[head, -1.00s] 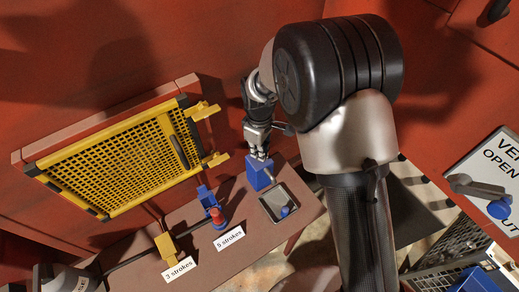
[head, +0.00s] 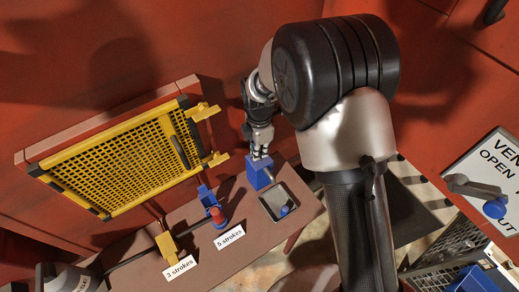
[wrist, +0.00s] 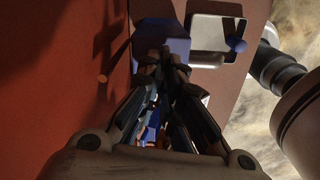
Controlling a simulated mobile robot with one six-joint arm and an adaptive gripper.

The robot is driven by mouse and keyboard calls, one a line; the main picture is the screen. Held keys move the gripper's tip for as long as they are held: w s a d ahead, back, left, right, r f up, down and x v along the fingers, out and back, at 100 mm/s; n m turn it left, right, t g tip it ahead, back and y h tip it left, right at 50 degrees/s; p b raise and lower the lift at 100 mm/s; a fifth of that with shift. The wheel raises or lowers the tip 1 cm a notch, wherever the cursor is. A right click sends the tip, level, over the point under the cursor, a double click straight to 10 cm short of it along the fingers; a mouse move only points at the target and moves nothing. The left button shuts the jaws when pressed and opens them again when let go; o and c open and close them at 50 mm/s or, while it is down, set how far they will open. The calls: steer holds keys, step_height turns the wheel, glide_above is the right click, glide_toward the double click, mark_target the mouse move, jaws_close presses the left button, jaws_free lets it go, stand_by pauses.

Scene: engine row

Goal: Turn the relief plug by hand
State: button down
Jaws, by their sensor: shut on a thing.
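My gripper (head: 260,155) is at the top of a small blue block (head: 260,178) on the bench. Its fingers point down and are closed together there. In the wrist view the fingertips (wrist: 168,62) meet in front of the blue block (wrist: 162,25). The relief plug itself is hidden between or behind the fingers, so its angle cannot be seen.
A metal tray (head: 268,201) with a blue-ended piece (head: 285,210) lies right of the block. A red-capped blue fitting (head: 217,214) and a yellow block (head: 167,247) stand to the left. A yellow mesh guard (head: 110,165) and red wall are close behind.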

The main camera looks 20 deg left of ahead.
steer(key=shift+s+d+f+n, duration=0.15)
steer(key=shift+s+f+n, duration=0.15)
steer(key=shift+n, duration=0.7)
steer(key=c, duration=1.8)
jaws_free()
steer(key=shift+w+f, duration=0.1)
step_height(320, 180, up, 12)
steer(key=shift+w+r, duration=0.15)
steer(key=shift+r, duration=0.1)
